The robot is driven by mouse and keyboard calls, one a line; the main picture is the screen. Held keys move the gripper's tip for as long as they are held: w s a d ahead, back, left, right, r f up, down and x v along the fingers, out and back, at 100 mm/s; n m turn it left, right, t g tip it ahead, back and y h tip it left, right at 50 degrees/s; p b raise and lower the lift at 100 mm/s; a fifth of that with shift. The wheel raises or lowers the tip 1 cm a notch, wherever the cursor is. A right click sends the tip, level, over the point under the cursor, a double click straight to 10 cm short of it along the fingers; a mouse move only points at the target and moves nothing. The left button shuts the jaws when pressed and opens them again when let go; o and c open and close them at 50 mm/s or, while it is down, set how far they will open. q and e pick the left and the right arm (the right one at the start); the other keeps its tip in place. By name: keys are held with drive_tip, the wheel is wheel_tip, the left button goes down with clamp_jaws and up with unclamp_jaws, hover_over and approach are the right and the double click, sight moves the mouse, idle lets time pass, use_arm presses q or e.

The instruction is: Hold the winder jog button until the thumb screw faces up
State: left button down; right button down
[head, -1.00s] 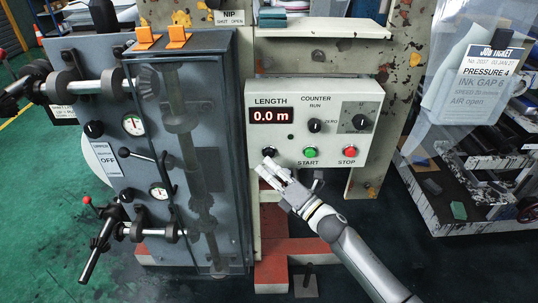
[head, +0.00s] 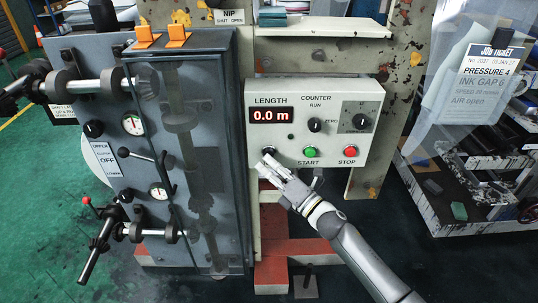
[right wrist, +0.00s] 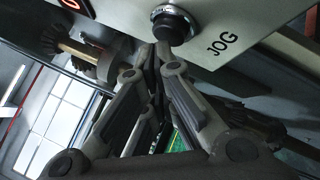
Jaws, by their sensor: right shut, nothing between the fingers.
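The jog button (right wrist: 174,25) is a black round knob in a metal collar, beside the word JOG in the right wrist view. In the head view the button (head: 268,151) sits at the lower left of the pale control box (head: 257,90), just above my fingertips. My right gripper (head: 265,163) is shut and empty, pointing up and left at the button. In the right wrist view its fingertips (right wrist: 156,50) are just below and beside the button; I cannot tell whether they touch it. I cannot make out the thumb screw in either view. My left gripper is out of view.
The box also carries a green START button (head: 310,152), a red STOP button (head: 350,152), a counter knob (head: 315,125) and a LENGTH display (head: 271,115) reading 0.0 m. A grey machine cabinet (head: 225,200) with shafts and levers stands close on the left.

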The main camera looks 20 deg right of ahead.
drive_tip(key=shift+w+d, duration=0.15)
drive_tip(key=shift+w, duration=0.3)
idle(1.2)
idle(1.8)
drive_tip(key=shift+s+a, duration=0.25)
drive_tip(key=shift+s, duration=0.7)
drive_tip(key=shift+s+a+p, duration=0.2)
drive_tip(key=shift+s, duration=0.6)
drive_tip(key=shift+s+a+p, duration=0.2)
drive_tip(key=shift+s+a, duration=0.05)
drive_tip(key=shift+s, duration=0.55)
drive_tip(key=shift+s+a+p, duration=0.2)
drive_tip(key=shift+s, duration=0.6)
